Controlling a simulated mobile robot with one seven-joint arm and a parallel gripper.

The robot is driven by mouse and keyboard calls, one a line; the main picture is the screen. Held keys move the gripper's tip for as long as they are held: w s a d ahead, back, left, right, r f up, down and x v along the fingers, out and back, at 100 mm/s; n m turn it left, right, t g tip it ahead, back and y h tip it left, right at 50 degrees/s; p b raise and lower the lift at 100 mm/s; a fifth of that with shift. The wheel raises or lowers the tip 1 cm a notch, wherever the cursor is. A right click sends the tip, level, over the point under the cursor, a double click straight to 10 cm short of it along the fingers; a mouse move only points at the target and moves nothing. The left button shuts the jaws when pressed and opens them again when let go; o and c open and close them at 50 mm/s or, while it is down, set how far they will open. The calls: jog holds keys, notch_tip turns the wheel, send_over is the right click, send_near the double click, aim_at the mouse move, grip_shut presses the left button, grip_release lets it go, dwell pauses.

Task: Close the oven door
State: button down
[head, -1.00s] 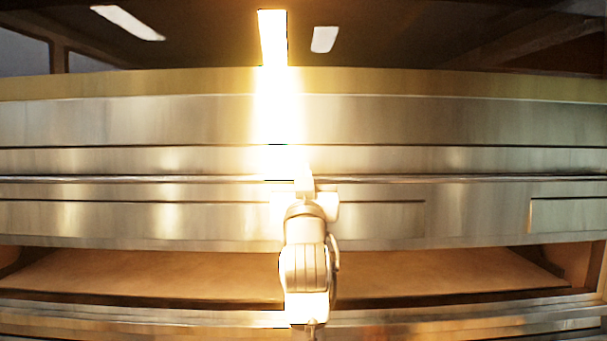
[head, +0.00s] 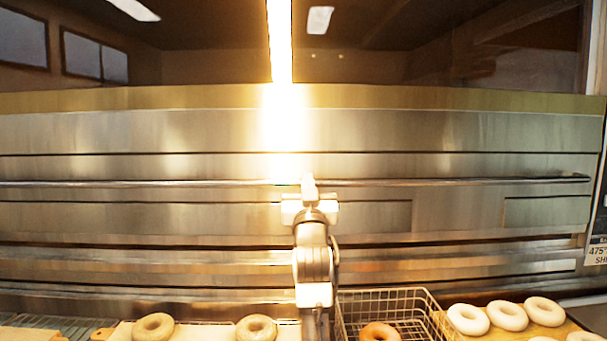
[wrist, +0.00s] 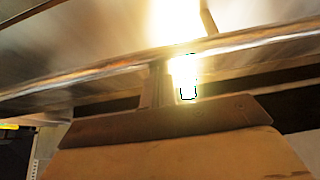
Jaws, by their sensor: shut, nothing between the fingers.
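The oven's wide steel front (head: 150,220) fills the middle of the head view, with a long horizontal handle bar (head: 450,181) across it. Only thin dark slits show below the bar, and I cannot tell whether the door is fully closed. My gripper (head: 308,183) is shut and empty at the middle of the bar. In the wrist view my gripper (wrist: 170,68) has its fingertips close to the handle bar (wrist: 90,83), and glare hides whether they touch it. The fingers partly cover the bar there.
Below the front lie bagels (head: 256,328) on boards, a wire basket (head: 390,302) with a brown bagel (head: 380,332), and pale bagels (head: 507,316) at the right. A sign (head: 598,225) stands at the right edge. Strong light glares above my gripper.

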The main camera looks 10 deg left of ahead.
jog(key=shift+w+a+f+b, duration=0.15)
jog(key=shift+f+b, duration=0.9)
jog(key=shift+f, duration=1.45)
